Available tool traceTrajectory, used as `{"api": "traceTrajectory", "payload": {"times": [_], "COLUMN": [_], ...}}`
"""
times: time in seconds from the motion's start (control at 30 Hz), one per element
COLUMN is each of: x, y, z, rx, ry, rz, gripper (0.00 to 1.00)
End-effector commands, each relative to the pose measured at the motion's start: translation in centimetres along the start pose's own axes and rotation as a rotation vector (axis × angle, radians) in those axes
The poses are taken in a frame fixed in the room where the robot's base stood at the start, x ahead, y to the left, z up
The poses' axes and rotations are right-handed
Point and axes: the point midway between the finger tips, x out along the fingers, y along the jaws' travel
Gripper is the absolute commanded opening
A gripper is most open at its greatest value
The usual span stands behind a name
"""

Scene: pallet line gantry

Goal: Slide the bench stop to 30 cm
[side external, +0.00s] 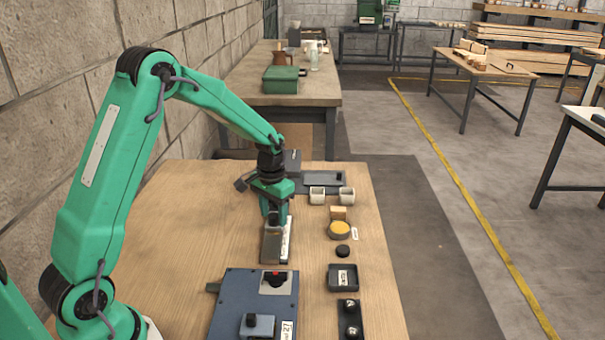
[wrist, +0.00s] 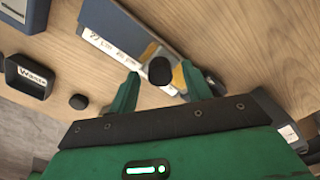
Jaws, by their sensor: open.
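The bench stop's slide (side external: 270,246) is a grey metal piece with a white strip on the table, under my gripper (side external: 275,212) in the side view. In the wrist view, its blue-grey body (wrist: 140,22) carries a white printed label (wrist: 108,45), too blurred to read surely. A round black knob (wrist: 159,70) stands at its near end, beside a small yellow patch. My gripper (wrist: 160,88) is open, with one green finger on each side of the knob. A gap shows on the left; contact on the right is unclear.
A blue box (side external: 254,304) with a red button stands in front of the slide. A labelled black tray (side external: 343,277), a black disc (side external: 342,251) and a yellow-topped round dish (side external: 339,230) lie to the right. The table's left side is clear.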

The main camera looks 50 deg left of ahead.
Motion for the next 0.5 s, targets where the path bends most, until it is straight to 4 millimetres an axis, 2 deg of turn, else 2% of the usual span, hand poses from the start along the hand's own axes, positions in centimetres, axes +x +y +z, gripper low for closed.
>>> {"api": "traceTrajectory", "payload": {"times": [0.5], "x": [-6.0], "y": [0.0], "z": [-0.1], "rx": [0.0], "ry": [0.005], "rz": [0.0], "gripper": [0.49]}}
